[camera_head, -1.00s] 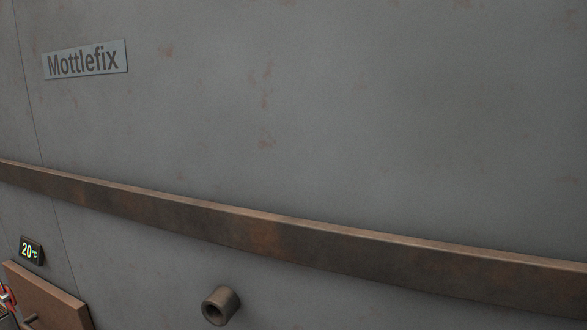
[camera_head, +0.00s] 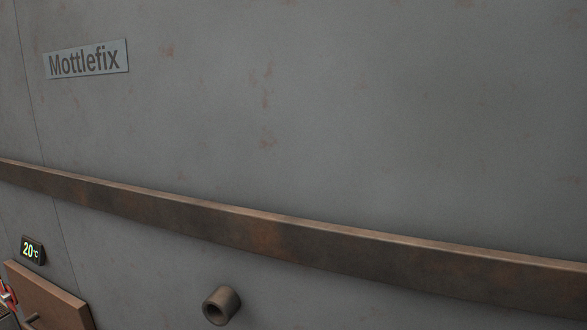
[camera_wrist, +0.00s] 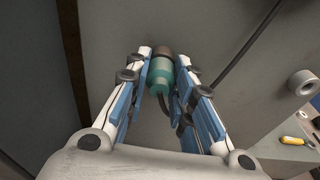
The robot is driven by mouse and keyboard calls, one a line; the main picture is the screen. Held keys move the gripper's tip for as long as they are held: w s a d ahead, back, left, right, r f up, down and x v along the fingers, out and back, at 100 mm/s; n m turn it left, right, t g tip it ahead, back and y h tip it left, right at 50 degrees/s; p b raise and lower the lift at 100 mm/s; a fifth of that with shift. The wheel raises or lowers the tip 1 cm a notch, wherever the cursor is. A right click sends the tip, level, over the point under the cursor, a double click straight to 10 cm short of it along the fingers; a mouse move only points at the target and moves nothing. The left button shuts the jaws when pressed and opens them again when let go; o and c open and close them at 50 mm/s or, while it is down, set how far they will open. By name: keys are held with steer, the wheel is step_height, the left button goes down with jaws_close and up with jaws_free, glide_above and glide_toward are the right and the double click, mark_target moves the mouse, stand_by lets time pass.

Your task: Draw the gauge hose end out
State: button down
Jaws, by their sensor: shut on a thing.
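The gauge hose end (camera_wrist: 160,79) is a teal cylinder in the middle of the wrist view. Its far end meets a dark brown collar (camera_wrist: 159,58) against the grey wall; how deep it sits there I cannot tell. My gripper (camera_wrist: 163,68) is shut on the hose end, with one blue-and-white finger on each side. A black hose (camera_wrist: 164,106) leaves the near end and passes down between the fingers, where it is partly hidden. I do not make out the hose end or my gripper in the head view.
A grey wall carries a rusty rail (camera_head: 290,234), a hollow stub pipe (camera_head: 221,306), a "20 °C" display (camera_head: 33,250) and a brown box (camera_head: 45,296). In the wrist view, a pale ring-ended stub (camera_wrist: 302,82) and a yellow object (camera_wrist: 293,141) on a ledge are at right.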

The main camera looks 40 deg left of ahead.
steer(key=shift+s+d, duration=0.1)
steer(key=shift+s, duration=0.15)
stand_by(0.7)
steer(key=shift+f+b+v, duration=0.15)
steer(key=shift+f+v, duration=0.05)
steer(key=shift+v, duration=0.9)
steer(key=shift+f+b+v, duration=0.15)
steer(key=shift+v, duration=1)
steer(key=shift+s+d, duration=0.1)
steer(key=shift+d, duration=0.05)
